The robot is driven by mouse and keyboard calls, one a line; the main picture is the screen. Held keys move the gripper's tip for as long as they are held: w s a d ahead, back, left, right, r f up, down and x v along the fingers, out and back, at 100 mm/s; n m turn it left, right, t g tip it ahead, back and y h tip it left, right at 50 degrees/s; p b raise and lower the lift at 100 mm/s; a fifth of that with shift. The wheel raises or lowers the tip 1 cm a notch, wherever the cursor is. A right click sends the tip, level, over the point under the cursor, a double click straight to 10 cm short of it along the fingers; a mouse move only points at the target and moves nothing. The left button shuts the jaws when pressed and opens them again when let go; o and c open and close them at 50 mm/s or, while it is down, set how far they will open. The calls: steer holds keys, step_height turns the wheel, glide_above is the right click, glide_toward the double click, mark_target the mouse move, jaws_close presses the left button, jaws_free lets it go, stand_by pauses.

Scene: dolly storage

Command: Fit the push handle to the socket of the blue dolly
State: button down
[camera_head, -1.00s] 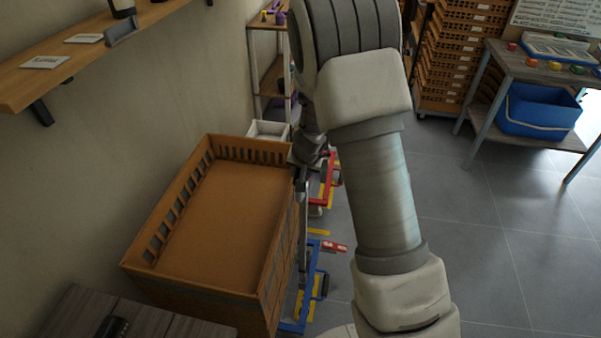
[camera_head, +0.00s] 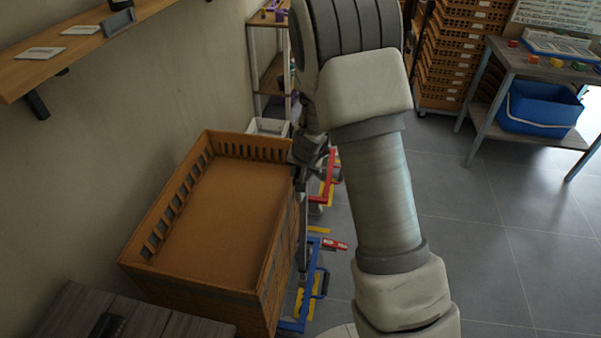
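The blue dolly (camera_head: 313,285) is low on the floor, right of the big orange crate, with its left part hidden behind the crate. The push handle (camera_head: 303,235) looks like a thin grey bar, roughly upright beside the crate's right wall, above the blue dolly. My gripper (camera_head: 307,160) is at the upper end of this bar, near the crate's far right corner. It appears shut on the bar, though its fingers are small and dark. I cannot make out the socket, nor whether the bar's lower end touches the dolly.
The orange crate (camera_head: 131,257) stands close left of the handle. A red dolly (camera_head: 330,180) is farther back. A wooden wall shelf (camera_head: 70,55) is at upper left, a grey table (camera_head: 60,312) at lower left. Open floor (camera_head: 475,240) lies to the right.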

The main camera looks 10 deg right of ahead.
steer(key=shift+f+b, duration=0.45)
steer(key=shift+f, duration=0.05)
steer(key=shift+w+f, duration=0.1)
steer(key=shift+f, duration=0.1)
stand_by(0.7)
steer(key=shift+f+b, duration=1.3)
steer(key=shift+b, duration=0.2)
steer(key=shift+f+b, duration=1.25)
steer(key=shift+f, duration=0.05)
steer(key=shift+r, duration=0.1)
steer(key=c, duration=0.7)
jaws_free()
steer(key=shift+o, duration=1.2)
